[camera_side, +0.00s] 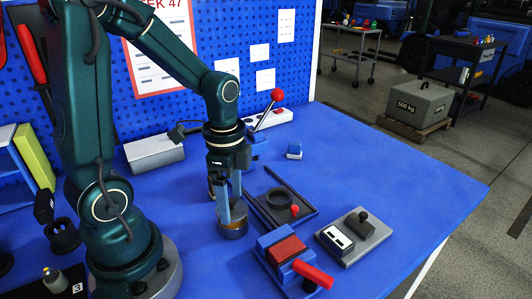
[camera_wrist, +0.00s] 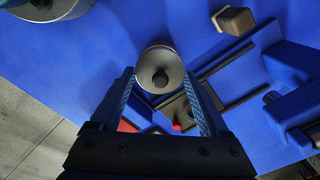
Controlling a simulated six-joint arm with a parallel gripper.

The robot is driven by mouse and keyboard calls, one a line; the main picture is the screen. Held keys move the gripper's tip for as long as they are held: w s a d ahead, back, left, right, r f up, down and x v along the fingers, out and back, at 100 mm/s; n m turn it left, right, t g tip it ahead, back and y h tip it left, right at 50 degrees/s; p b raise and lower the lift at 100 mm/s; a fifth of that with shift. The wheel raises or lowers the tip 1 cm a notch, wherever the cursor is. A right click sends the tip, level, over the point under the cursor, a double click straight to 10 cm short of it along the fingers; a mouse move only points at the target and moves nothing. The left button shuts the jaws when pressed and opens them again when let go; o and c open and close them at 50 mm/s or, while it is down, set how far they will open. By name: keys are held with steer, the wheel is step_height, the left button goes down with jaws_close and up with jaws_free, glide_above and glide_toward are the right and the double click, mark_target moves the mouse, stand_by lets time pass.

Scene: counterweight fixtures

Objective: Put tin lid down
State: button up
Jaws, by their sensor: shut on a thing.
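My gripper (camera_side: 229,218) points down over the blue table, and its fingers reach a round metal tin (camera_side: 232,231). In the wrist view, a round grey metal lid (camera_wrist: 160,58) with a dark knob (camera_wrist: 160,78) lies between the fingertips of my gripper (camera_wrist: 160,76). The jaws are shut on the lid. The fingers hide part of the tin in the side view. I cannot tell whether the lid touches the tin or is just above it.
A black frame with a dark ring (camera_side: 279,197) lies right of my gripper. A grey plate (camera_side: 353,251) is farther right. The table's right side is clear.

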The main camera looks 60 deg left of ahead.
steer(key=shift+f, duration=0.95)
steer(key=shift+f, duration=0.2)
steer(key=o, duration=1.2)
